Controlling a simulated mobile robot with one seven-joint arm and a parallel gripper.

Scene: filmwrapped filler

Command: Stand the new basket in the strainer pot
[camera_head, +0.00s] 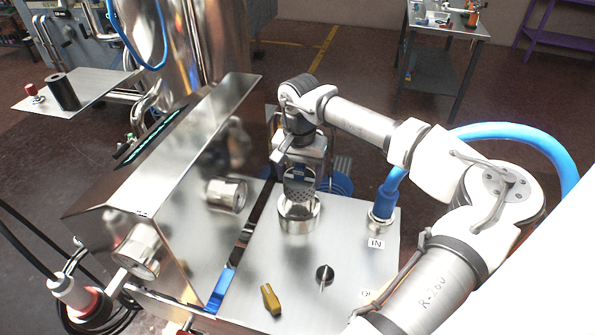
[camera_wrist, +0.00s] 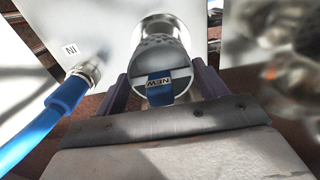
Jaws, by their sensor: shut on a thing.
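The new basket, a grey perforated cylinder, shows in the head view (camera_head: 299,190) and in the wrist view (camera_wrist: 158,51), where its handle carries a blue band marked NEW. My gripper (camera_head: 302,172) is shut on its top end, with the dark fingers on both sides of it in the wrist view (camera_wrist: 162,82). The strainer pot (camera_head: 297,224) is a short open metal cylinder on the steel deck. The basket is roughly upright over the pot, its lower end at the mouth. The near rim hides how far it reaches inside. The pot also shows behind the basket in the wrist view (camera_wrist: 150,20).
A blue hose on a metal fitting (camera_head: 381,215), by the IN label, stands right of the pot. A yellow-brown piece (camera_head: 270,299) and a dark knob (camera_head: 324,274) are on the front of the deck (camera_head: 345,235). A steel housing (camera_head: 165,165) rises at left.

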